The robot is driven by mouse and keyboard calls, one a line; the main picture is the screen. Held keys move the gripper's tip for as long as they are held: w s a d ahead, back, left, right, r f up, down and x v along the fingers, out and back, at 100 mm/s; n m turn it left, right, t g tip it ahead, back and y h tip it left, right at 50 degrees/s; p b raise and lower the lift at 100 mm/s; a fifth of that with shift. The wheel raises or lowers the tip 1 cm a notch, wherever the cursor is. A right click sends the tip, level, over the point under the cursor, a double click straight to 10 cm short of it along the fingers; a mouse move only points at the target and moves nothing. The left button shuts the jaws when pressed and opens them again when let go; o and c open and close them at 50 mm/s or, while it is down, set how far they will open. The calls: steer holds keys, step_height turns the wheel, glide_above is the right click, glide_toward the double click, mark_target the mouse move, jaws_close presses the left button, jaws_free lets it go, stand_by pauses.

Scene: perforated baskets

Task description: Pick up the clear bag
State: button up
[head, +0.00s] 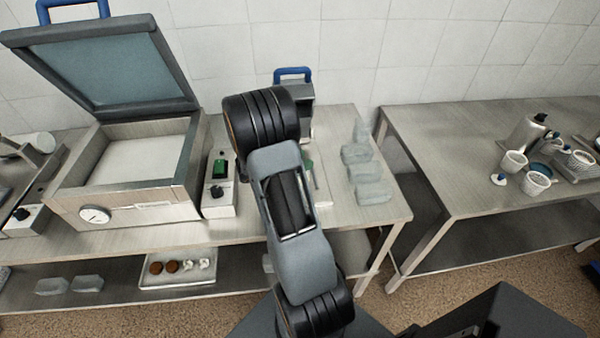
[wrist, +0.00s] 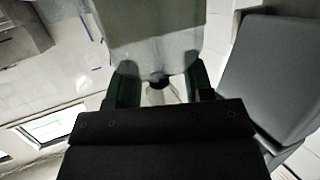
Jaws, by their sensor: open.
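Several clear, bluish-grey bags lie in a row at the right end of the left table. They include a back bag (head: 361,131), two middle bags (head: 357,153) (head: 365,172) and a front bag (head: 374,193). My gripper is mostly hidden behind my arm in the head view, left of this row. In the wrist view my gripper (wrist: 162,84) is open, with its dark green fingers apart. A pale, grey-green translucent thing (wrist: 150,30) fills the upper middle, close to the fingertips. I cannot tell whether it is a bag or whether the fingers touch it.
An open sealing machine (head: 130,165) with a raised lid stands on the left table, with a small switch box (head: 219,190) beside it. A right table (head: 460,160) carries cups and containers.

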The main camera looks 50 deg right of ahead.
steer(key=shift+s+d+f, duration=0.15)
steer(key=shift+d, duration=0.25)
steer(key=shift+c, duration=0.3)
jaws_close()
